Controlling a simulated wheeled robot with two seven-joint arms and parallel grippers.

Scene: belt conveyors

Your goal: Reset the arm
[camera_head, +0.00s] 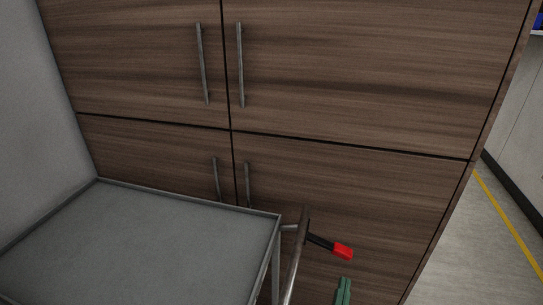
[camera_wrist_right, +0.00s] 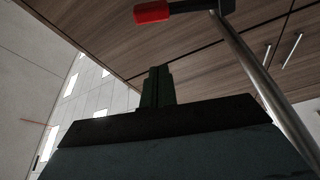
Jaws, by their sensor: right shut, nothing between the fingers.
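My right gripper (camera_head: 343,291) shows as green fingers at the bottom of the head view, right of centre. It also shows in the right wrist view (camera_wrist_right: 158,87), where its green fingers are together with nothing between them. Above it in the head view is a red-tipped black part (camera_head: 342,251) on a metal bar (camera_head: 297,258); the red tip also shows at the top of the right wrist view (camera_wrist_right: 152,13). The gripper is apart from that part. My left gripper is in neither view.
A grey metal table or cart top (camera_head: 140,240) fills the lower left. Behind it stands a wood-grain cabinet (camera_head: 350,60) with several long metal handles (camera_head: 240,65). A grey wall (camera_head: 45,110) is at the left. Open floor with a yellow line (camera_head: 507,220) lies at the right.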

